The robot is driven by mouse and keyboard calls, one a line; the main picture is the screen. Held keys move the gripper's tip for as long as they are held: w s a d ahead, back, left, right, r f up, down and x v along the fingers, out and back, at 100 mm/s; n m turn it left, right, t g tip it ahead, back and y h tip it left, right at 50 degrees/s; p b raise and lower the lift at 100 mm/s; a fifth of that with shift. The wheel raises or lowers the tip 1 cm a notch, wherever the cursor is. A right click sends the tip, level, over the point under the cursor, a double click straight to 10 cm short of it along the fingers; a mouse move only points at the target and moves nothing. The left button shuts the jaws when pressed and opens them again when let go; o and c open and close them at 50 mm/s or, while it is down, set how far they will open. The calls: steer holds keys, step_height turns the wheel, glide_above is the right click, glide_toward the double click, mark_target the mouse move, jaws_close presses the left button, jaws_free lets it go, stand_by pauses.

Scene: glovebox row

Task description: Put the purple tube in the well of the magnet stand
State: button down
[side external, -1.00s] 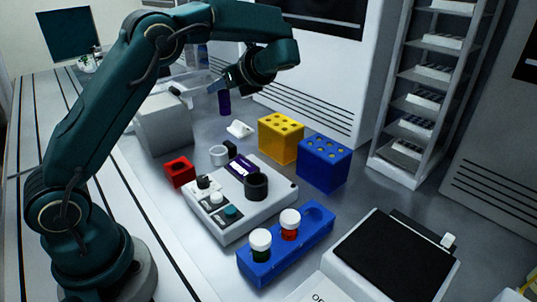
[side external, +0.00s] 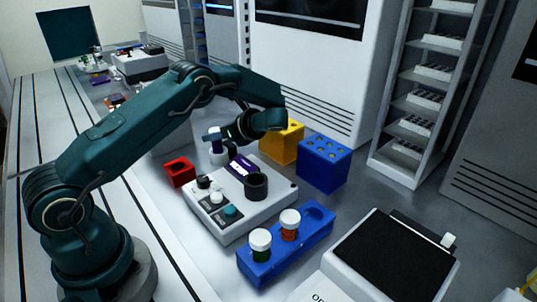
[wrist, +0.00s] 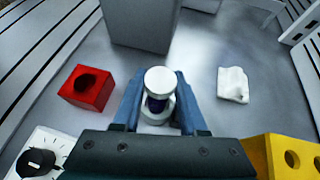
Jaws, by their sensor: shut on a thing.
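The purple tube (side external: 216,146) is upright in my gripper (side external: 213,134), and its white cap (wrist: 160,80) shows in the wrist view between the two blue fingers. My gripper (wrist: 154,100) is shut on it.
A red block with a dark hole (side external: 180,172) stands left of the holder. A white device with knobs (side external: 225,220) is in front. Yellow (side external: 283,145) and blue (side external: 322,165) racks stand to the right. A small white crumpled piece (wrist: 233,85) lies nearby. A grey box (wrist: 140,25) stands behind.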

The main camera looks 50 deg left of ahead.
steer(key=shift+f, duration=0.35)
steer(key=shift+f, duration=0.1)
steer(key=shift+c, duration=2.2)
jaws_free()
